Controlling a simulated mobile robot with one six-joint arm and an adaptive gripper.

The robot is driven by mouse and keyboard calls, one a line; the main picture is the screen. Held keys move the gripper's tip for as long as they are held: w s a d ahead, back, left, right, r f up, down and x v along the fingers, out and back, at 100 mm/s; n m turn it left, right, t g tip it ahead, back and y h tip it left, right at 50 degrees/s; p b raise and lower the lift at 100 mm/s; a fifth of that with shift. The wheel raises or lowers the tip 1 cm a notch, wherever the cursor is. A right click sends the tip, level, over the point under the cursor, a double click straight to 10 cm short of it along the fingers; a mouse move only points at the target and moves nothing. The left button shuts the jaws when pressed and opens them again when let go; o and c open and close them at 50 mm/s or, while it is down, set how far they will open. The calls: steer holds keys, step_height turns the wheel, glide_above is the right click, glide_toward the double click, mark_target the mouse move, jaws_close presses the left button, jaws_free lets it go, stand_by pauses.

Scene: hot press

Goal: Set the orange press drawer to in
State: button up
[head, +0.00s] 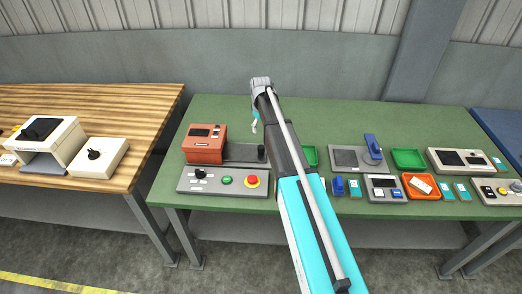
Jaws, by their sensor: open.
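The orange press (205,141) stands at the left of the green table, with a small dark display on its top. Its dark grey drawer (238,153) sticks out to the right of the orange body. An upright black knob (261,152) is at the drawer's right end, close to my arm. My gripper (254,127) hangs just above the drawer, near the knob and apart from it. It is open and looks empty. It is small here, and my arm hides part of it and the area right of the knob.
A control panel (210,181) with a red button lies in front of the press. Right of my arm are a grey plate device (347,157), green trays (409,158), an orange tray (412,193) and a beige device (462,167). A wooden table (130,105) stands left.

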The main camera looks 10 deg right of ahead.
mark_target(261, 146)
steer(key=shift+f+b, duration=5.75)
steer(key=shift+f, duration=0.3)
steer(key=shift+c, duration=0.3)
steer(key=shift+d, duration=0.1)
jaws_close()
